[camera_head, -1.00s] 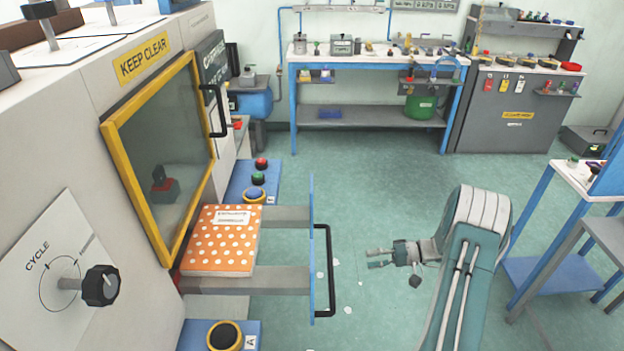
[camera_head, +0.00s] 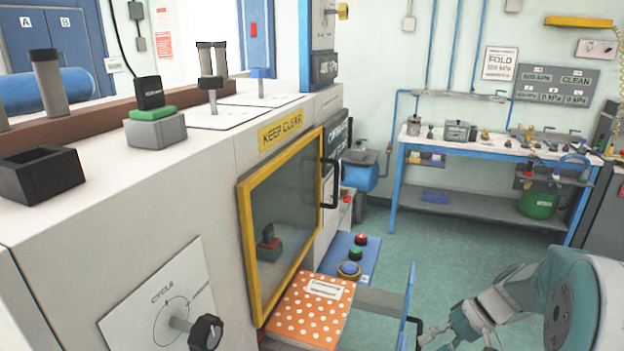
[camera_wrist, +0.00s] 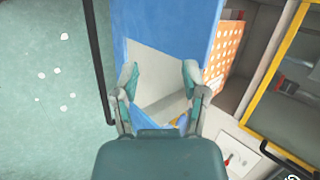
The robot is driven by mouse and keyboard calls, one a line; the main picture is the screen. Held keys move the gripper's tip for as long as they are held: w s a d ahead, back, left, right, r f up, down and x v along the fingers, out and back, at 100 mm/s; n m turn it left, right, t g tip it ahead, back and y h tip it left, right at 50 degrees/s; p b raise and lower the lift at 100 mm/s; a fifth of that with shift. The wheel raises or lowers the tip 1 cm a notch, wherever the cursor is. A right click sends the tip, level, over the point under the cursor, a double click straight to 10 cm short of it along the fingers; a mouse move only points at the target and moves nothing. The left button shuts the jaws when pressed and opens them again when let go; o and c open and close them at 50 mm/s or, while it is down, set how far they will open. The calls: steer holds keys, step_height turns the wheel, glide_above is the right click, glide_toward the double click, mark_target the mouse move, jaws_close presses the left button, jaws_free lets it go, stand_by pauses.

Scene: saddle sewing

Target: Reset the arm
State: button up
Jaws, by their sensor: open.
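My gripper (camera_wrist: 160,78) is open in the wrist view, its two fingers apart with nothing between them. It points down over the blue panel (camera_wrist: 153,22) of the pull-out slide and a pale grey surface. In the head view my arm reaches in from the lower right. The gripper end (camera_head: 436,338) is low beside the slide's front, partly cut off by the lower edge. The orange dotted pad (camera_head: 312,312) lies on the slide before the yellow-framed window; it also shows in the wrist view (camera_wrist: 225,50), right of the gripper.
The white machine (camera_head: 150,210) with its window (camera_head: 285,220) and cycle knob (camera_head: 205,332) fills the left. A black handle (camera_wrist: 101,70) runs left of my gripper. Green floor (camera_head: 440,235) is open toward the back workbench (camera_head: 480,150).

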steer(key=s+a+r+t+h, duration=0.2)
steer(key=s+a+r+h, duration=0.1)
steer(key=s+r, duration=0.1)
steer(key=s+a+r+n+t+h, duration=0.1)
steer(key=s+a+r+t+h, duration=0.1)
steer(key=s+r, duration=0.2)
steer(key=s+a+r+t+h, duration=0.1)
steer(key=s+a+r+h, duration=0.2)
steer(key=s, duration=0.6)
steer(key=shift+a+r+n+t+h, duration=0.3)
steer(key=shift+a+r+t, duration=0.05)
steer(key=shift+r+t, duration=0.05)
steer(key=shift+a, duration=0.1)
